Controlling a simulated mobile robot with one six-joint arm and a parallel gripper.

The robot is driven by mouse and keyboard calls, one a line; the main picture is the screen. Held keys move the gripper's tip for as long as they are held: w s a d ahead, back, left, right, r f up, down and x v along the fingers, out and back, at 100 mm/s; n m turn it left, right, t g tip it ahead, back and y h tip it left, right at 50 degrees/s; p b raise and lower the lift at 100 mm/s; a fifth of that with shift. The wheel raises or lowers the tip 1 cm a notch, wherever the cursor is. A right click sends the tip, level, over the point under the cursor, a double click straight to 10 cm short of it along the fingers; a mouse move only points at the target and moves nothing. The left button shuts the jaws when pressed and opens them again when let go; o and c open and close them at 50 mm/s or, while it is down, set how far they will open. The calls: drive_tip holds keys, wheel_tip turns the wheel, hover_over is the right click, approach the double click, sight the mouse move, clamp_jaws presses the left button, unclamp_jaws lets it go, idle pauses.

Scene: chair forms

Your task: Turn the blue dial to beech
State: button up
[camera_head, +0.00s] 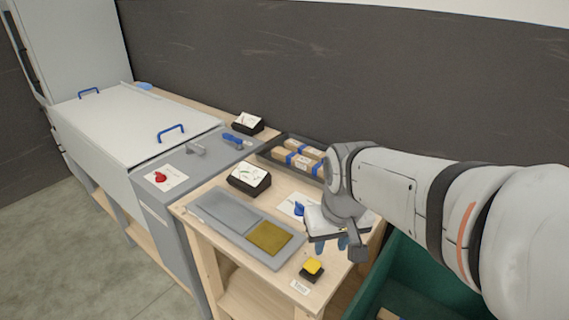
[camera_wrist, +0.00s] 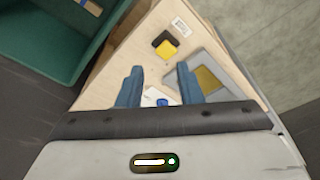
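The blue dial (camera_head: 299,209) sits on a white card (camera_head: 290,203) on the wooden table, just left of my gripper in the head view. In the wrist view the blue dial (camera_wrist: 162,102) shows between my fingers, low in the gap and partly hidden by the gripper body. My gripper (camera_head: 330,245) hangs above the table; in the wrist view its two blue fingers (camera_wrist: 160,80) are spread apart with nothing between their tips. The card's markings are too small to read, so I cannot tell where the dial points.
A yellow button (camera_head: 313,266) on a black base stands at the table's front. A grey tray with a yellow-brown pad (camera_head: 270,237) lies left. A red dial (camera_head: 160,177) is on the grey cabinet. A dark tray (camera_head: 262,155) holds wood blocks. A green bin (camera_head: 405,270) stands right.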

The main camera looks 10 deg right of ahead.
drive_tip(key=w+n+g+p, duration=0.1)
drive_tip(key=w+n+p, duration=0.1)
drive_tip(key=w, duration=1.3)
drive_tip(key=n+g+p, duration=0.1)
drive_tip(key=n, duration=0.1)
hover_over(301, 205)
wheel_tip(301, 205, down, 8)
drive_tip(key=shift+r, duration=0.1)
drive_tip(key=shift+w+f, duration=0.15)
drive_tip(key=shift+f, duration=0.25)
wheel_tip(301, 205, down, 7)
drive_tip(key=shift+f+p, duration=0.1)
drive_tip(key=shift+p, duration=0.55)
